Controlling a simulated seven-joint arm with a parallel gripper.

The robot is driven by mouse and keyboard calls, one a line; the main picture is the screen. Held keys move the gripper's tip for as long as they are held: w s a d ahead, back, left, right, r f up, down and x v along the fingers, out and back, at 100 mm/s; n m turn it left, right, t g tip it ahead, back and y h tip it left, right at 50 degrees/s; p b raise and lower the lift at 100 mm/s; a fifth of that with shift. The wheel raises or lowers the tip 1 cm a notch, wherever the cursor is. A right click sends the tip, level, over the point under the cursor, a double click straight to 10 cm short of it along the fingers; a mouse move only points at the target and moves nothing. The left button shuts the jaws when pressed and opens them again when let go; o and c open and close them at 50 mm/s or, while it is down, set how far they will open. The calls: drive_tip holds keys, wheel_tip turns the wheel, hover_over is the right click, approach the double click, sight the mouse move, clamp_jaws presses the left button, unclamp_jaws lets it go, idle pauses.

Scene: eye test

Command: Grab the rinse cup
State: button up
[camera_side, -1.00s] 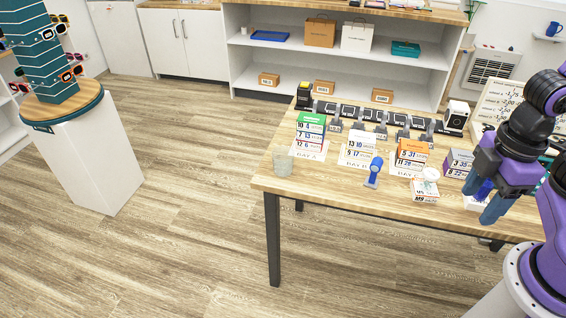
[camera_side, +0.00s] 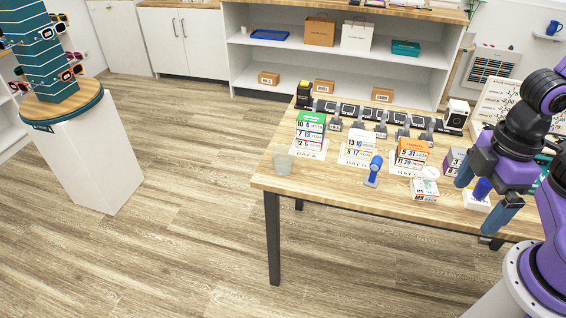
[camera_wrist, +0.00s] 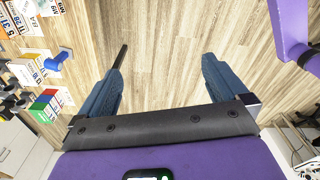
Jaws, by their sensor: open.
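A small translucent grey cup (camera_side: 283,163), the likeliest rinse cup, stands upright at the left front corner of the wooden table (camera_side: 330,187) in the side view. I cannot make it out in the wrist view. My gripper (camera_side: 476,205) is at the table's right front part, far to the right of the cup. Its two blue fingers are spread wide apart. In the wrist view, my gripper (camera_wrist: 165,54) has nothing between its fingers but wood-patterned surface behind. A small white round item (camera_side: 431,173) sits by a box left of my gripper.
A row of dark watch displays (camera_side: 370,113) lies behind. A small white block (camera_side: 477,198) is near my fingers.

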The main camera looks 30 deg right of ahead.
drive_tip(key=w+a+f+m+t+y, duration=0.2)
drive_tip(key=w+a+f+m, duration=0.15)
drive_tip(key=w+a, duration=0.6)
drive_tip(key=w+a+f+m+t+y, duration=0.1)
drive_tip(key=w+a+f+m+y, duration=0.15)
drive_tip(key=w+a+f, duration=0.45)
drive_tip(key=m+t+h, duration=0.7)
drive_tip(key=m+t, duration=0.2)
approach(280, 154)
drive_tip(key=shift+w+a+f, duration=0.15)
drive_tip(key=shift+w+f, duration=0.35)
drive_tip(key=shift+f, duration=0.05)
drive_tip(key=shift+d+x, duration=0.1)
drive_tip(key=shift+x, duration=1.25)
drive_tip(key=shift+d+x, duration=0.15)
drive_tip(key=shift+x, duration=1.2)
drive_tip(key=shift+r, duration=0.1)
